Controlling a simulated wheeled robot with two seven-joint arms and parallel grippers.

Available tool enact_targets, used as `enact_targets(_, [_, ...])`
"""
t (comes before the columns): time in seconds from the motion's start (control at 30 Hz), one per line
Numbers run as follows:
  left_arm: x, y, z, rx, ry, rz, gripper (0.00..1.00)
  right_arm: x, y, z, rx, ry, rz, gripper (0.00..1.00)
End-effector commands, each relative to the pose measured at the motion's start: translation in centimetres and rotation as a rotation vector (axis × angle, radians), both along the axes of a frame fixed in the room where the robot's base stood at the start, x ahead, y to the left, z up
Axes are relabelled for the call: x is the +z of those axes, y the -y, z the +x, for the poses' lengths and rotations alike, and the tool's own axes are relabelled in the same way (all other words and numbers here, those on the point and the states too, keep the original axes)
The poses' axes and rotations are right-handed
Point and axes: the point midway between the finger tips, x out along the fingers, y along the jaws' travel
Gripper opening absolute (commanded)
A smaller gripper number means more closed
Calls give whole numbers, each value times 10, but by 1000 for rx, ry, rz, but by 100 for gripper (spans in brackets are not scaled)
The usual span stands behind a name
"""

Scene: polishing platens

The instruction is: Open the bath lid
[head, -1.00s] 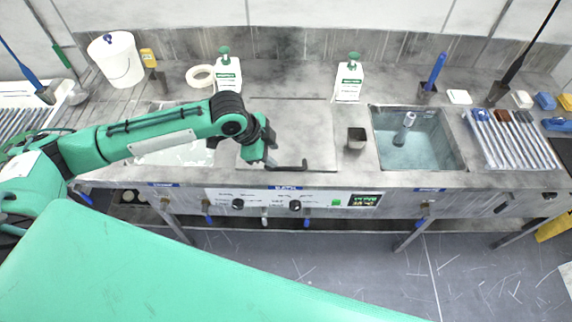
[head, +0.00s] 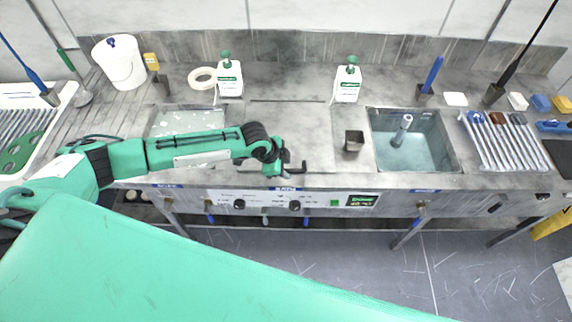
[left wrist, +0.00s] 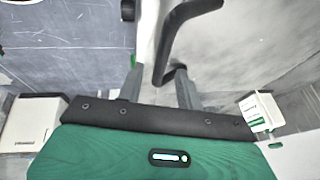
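The bath lid (head: 300,122) is a flat grey plate lying level with the worktop, behind the panel with knobs. It looks closed. Its black bar handle (head: 299,168) is at the front edge and also shows large in the left wrist view (left wrist: 190,28). My left gripper (head: 284,170) is at the left part of the handle, partly hidden by its own wrist. In the left wrist view its two grey fingers (left wrist: 159,88) are apart, with the bent end of the handle between or just beyond them. I cannot tell whether they touch it. My right gripper is out of view.
A water basin (head: 460,160) with a tap is to the right, and another basin (head: 152,125) is left, behind my arm.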

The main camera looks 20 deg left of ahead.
Motion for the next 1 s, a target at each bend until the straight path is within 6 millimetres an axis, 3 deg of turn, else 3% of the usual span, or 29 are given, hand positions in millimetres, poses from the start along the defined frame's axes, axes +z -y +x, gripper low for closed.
enact_targets(0.43, [-11, 4, 3, 0, 0, 0, 36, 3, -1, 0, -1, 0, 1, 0])
enact_targets(0.47, [-11, 4, 3, 0, 0, 0, 34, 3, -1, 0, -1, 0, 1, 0])
enact_targets(0.63, [-11, 4, 3, 0, 0, 0, 1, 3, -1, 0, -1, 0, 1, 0])
enact_targets(1.0, [-6, 5, 9, 2, -11, -4, 0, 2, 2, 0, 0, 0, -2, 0])
